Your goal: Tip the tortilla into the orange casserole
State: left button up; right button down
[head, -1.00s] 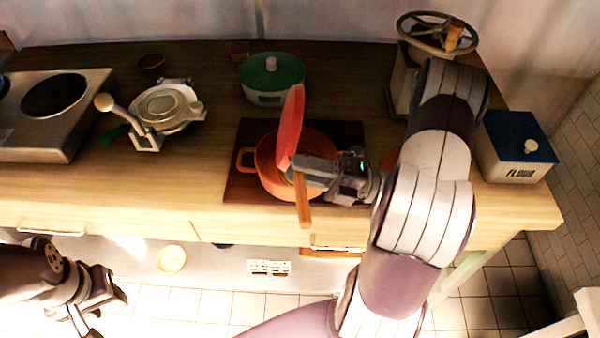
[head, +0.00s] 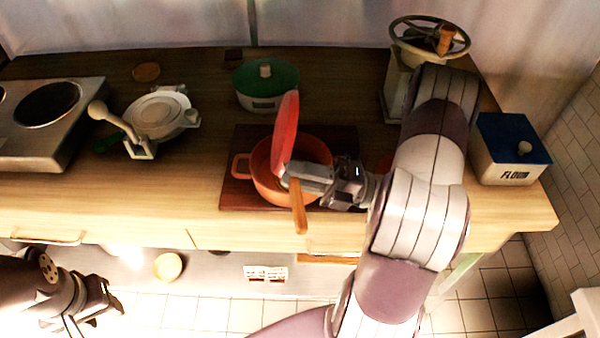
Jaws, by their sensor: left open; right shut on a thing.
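The orange casserole (head: 262,182) stands open on a dark board at the counter's front. My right gripper (head: 292,176) is shut on a red pan (head: 287,125) with a wooden handle (head: 299,208). The pan is tipped nearly on edge over the casserole, its disc seen almost side-on. I see no tortilla on the pan, and the casserole's inside is partly hidden by pan and gripper. A pale yellow round thing (head: 168,266) lies low, below the counter's front; I cannot tell if it is the tortilla. My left gripper (head: 100,316) is open and empty at the lower left.
The dark board (head: 238,200) lies under the casserole. A green-lidded pot (head: 264,100) stands behind it. A tortilla-press-like device (head: 160,112) and a hob (head: 45,140) are to the left. A wheeled grinder (head: 398,85) and a blue-lidded flour box (head: 510,165) are to the right.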

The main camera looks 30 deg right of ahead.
jog(key=r+p, duration=0.1)
jog(key=r, duration=0.1)
jog(key=a+r+p, duration=0.1)
jog(key=r+p, duration=0.1)
jog(key=w+r+p, duration=0.1)
jog(key=r, duration=0.1)
jog(key=shift+a+r+p, duration=0.2)
jog(key=shift+a+p, duration=0.15)
jog(key=shift+f, duration=0.1)
